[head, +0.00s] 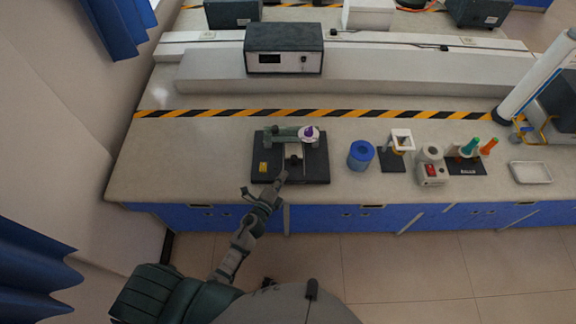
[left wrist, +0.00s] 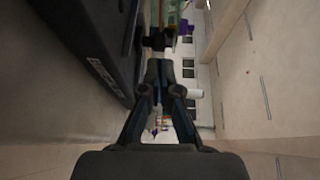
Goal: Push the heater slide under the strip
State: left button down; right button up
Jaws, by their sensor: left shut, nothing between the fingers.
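A black base plate (head: 262,172) stands on the bench near its front edge. It carries a green-grey horizontal bar (head: 283,136) with a purple part (head: 309,132) at its right end; I cannot tell which part is the strip. A small dark block (head: 294,161), apparently the heater slide, sits on a pale track in front of the bar. My left gripper (head: 284,174) is shut and empty, just in front of this block. In the left wrist view its fingertips (left wrist: 160,63) point at a dark block (left wrist: 156,40); I cannot tell whether they touch. My right gripper is out of view.
A blue cylinder (head: 361,155) stands right of the base, followed by several small stands and a white tray (head: 530,172). A yellow-black striped line (head: 230,113) crosses the bench behind. The bench left of the base is clear.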

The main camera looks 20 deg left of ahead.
aim_at(292, 161)
pick_arm(q)
jog(key=w, duration=0.1)
jog(key=w+d, duration=0.1)
jog(key=w, duration=0.2)
jog(key=shift+w+d+f, duration=0.1)
jog(key=shift+w+d, duration=0.15)
jog(key=shift+w, duration=0.1)
jog(key=shift+w+a, duration=0.1)
jog(key=shift+w, duration=0.1)
jog(key=shift+a, duration=0.2)
jog(key=shift+w+a, duration=0.1)
jog(key=shift+w, duration=0.25)
jog(key=shift+w+a, duration=0.2)
jog(key=shift+w, duration=1.3)
jog(key=shift+a+r, duration=0.15)
jog(key=shift+r, duration=0.05)
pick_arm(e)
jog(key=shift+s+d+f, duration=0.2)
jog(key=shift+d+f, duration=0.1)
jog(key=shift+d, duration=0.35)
